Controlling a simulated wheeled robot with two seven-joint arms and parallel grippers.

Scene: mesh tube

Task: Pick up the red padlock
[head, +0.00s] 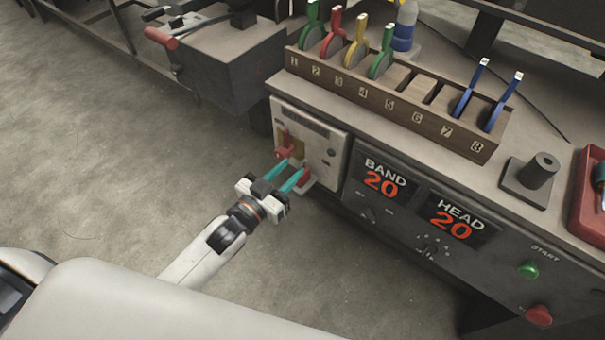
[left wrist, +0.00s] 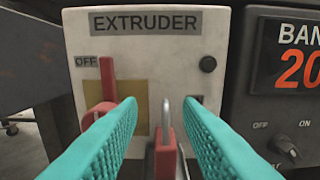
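The red padlock (left wrist: 165,155) with a grey shackle (left wrist: 165,115) is at the lower middle of the white EXTRUDER box (left wrist: 150,55) in the left wrist view. It also shows small beside the fingertips in the head view (head: 305,176). My left gripper (head: 294,168) is open, its two teal fingers pointing at the box front. In the left wrist view the padlock appears between the fingers (left wrist: 160,108); whether they reach around it I cannot tell. The padlock's lower part is cut off by the picture edge. My right gripper is not in view.
A red switch lever (left wrist: 107,80) by the OFF label stands just left of the padlock, near the left finger. Right of the box is a dark panel with BAND and HEAD displays (head: 384,180). A wooden rack (head: 400,105) with coloured levers stands above.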

